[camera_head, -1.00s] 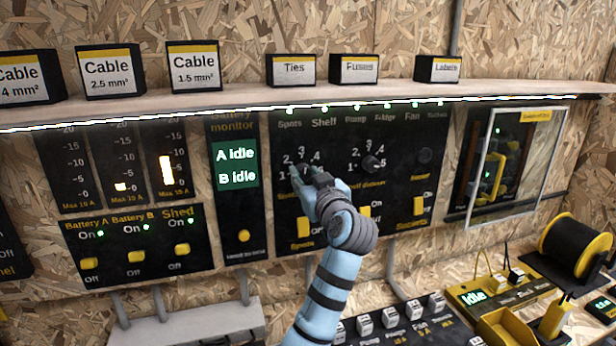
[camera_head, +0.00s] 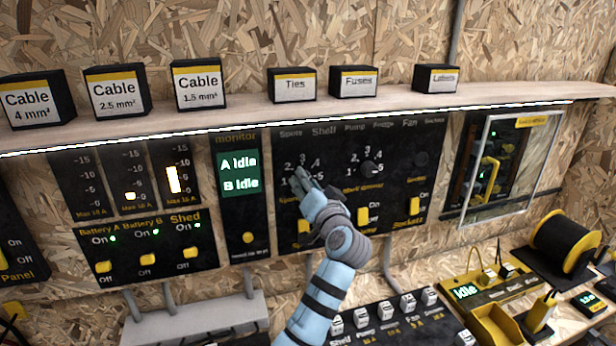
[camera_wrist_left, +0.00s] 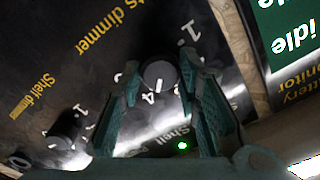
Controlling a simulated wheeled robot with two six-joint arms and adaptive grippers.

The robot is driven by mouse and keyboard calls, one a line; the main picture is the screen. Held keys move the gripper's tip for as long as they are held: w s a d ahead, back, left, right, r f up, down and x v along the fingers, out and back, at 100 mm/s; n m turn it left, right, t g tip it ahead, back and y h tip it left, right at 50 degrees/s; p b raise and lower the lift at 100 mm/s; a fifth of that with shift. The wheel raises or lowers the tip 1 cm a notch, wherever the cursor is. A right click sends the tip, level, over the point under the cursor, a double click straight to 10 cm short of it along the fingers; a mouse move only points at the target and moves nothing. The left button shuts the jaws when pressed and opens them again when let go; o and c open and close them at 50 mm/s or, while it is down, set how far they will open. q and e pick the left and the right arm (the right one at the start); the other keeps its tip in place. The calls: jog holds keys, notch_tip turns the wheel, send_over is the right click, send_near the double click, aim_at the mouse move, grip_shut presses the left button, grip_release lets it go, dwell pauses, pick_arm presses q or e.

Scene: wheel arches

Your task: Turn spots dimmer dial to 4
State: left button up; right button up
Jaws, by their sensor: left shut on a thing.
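The spots dimmer dial (camera_wrist_left: 159,75) is a round dark knob with a grey face on a black panel, with white numbers around it. My left gripper (camera_wrist_left: 158,82) has its two fingers on either side of the knob and is shut on it. A short white mark shows on the knob's face, near a numeral that looks like 4. The "dimmer" label is partly cut off in the left wrist view. In the head view my left gripper (camera_head: 302,180) covers most of this dial. My right gripper is not in view.
The shelf dimmer dial (camera_head: 372,168) sits close by on the same panel, also in the left wrist view (camera_wrist_left: 62,142). Yellow rocker switches (camera_head: 363,215) lie below. A battery monitor (camera_head: 240,175) is to the left. A shelf (camera_head: 350,107) with labelled boxes runs above.

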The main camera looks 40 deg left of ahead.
pick_arm(q)
jog(key=shift+m+p, duration=0.3)
jog(key=shift+m, duration=0.2)
jog(key=shift+f, duration=0.1)
jog(key=o, duration=1.1)
jog(key=shift+o, duration=0.2)
jog(key=v, duration=0.7)
jog(key=shift+s+d, duration=0.2)
jog(key=shift+a, duration=0.1)
